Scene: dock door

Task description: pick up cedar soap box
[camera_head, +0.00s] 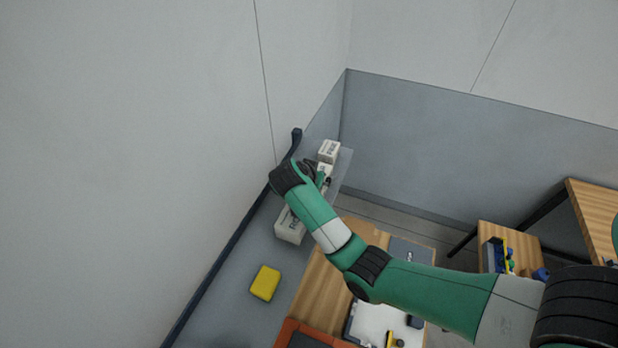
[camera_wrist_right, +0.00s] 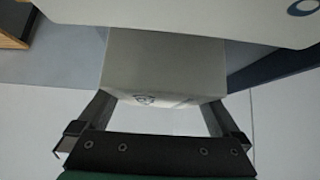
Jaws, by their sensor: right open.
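Several white boxes stand in a row along the wall in the head view: a far box (camera_head: 330,150), a partly hidden box by the gripper, and a near box (camera_head: 290,228). Their print is too small to read, so I cannot tell which is the cedar soap box. My right gripper (camera_head: 324,176) is among them, its fingers mostly hidden. In the right wrist view the right gripper (camera_wrist_right: 160,98) is open, with a pale box (camera_wrist_right: 165,68) bearing a small dark emblem between its fingers. I cannot tell whether the fingers touch it. My left gripper is not in view.
A pale surface with a blue ring mark (camera_wrist_right: 210,12) lies across the top of the wrist view. In the head view a yellow block (camera_head: 265,283) lies on the grey surface, beside a wooden table (camera_head: 316,285). A smaller wooden table (camera_head: 507,237) holds small items.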

